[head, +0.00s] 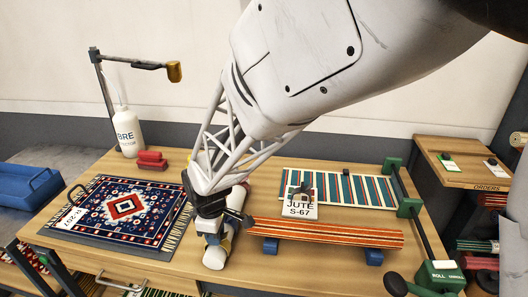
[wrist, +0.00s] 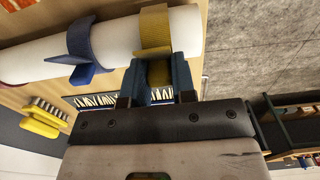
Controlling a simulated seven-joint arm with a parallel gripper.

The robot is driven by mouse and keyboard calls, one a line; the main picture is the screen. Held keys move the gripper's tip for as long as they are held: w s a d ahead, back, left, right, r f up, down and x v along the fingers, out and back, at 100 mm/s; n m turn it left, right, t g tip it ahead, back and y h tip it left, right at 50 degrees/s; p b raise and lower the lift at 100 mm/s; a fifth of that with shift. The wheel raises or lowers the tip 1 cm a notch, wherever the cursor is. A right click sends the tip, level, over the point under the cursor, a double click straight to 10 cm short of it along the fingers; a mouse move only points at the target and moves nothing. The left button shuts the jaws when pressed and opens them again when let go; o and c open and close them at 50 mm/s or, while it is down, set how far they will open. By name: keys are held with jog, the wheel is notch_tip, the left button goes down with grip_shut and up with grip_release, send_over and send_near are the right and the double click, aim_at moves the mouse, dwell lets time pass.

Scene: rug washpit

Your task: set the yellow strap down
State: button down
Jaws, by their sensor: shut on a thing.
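A white roll (wrist: 110,48) crosses the top of the wrist view; its pale end (head: 214,258) shows near the table's front edge in the head view. The yellow strap (wrist: 155,28) lies across the roll, and its lower part runs down between the fingers of my gripper (wrist: 161,75). My gripper is shut on this strap, close against the roll. I cannot tell whether the strap goes all the way round. A blue strap (wrist: 82,45) with a sticking-out tab sits on the roll to the left. In the head view my gripper (head: 212,232) is over the roll, and the strap is mostly hidden.
A patterned rug (head: 125,210) lies left of the roll. A striped runner (head: 330,233) lies right, on blue blocks, with a JUTE tag (head: 299,205) behind it. A white bottle (head: 127,132) and red blocks (head: 151,160) stand behind.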

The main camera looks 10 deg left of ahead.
jog(key=shift+f, duration=0.7)
jog(key=c, duration=0.9)
grip_release()
jog(key=shift+c, duration=0.2)
notch_tip(320, 180, up, 13)
jog(key=shift+d, duration=0.1)
dwell(0.4)
